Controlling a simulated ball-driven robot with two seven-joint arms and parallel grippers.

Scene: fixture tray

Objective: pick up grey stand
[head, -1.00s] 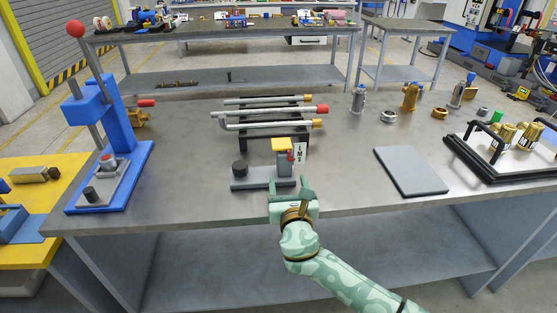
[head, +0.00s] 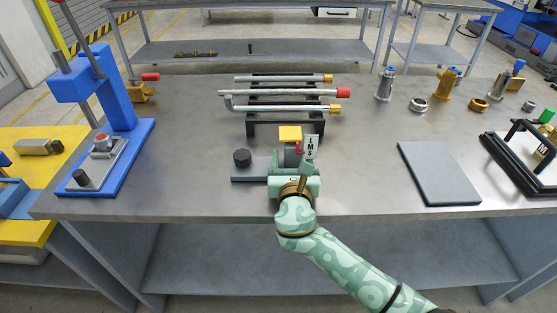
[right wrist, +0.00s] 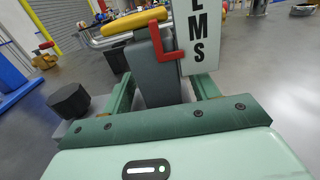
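The grey stand (head: 246,175) is on the table near its front edge. It has a flat base with a black knob (right wrist: 69,100) at its left and a grey upright post (right wrist: 152,72) with a yellow top (head: 290,133). A red hook and a white lettered tag are at the post's right side. My right gripper (head: 293,172) is low at the front of the post. In the right wrist view its two fingers (right wrist: 162,88) are spread, one on each side of the post, with no clear grip on it. My left gripper is not in view.
A black rack with metal pipes (head: 285,92) stands behind the stand. A grey plate (head: 438,172) lies to the right, near a black-framed tray (head: 515,180). A blue press (head: 120,115) stands at the left. Table between the stand and the plate is clear.

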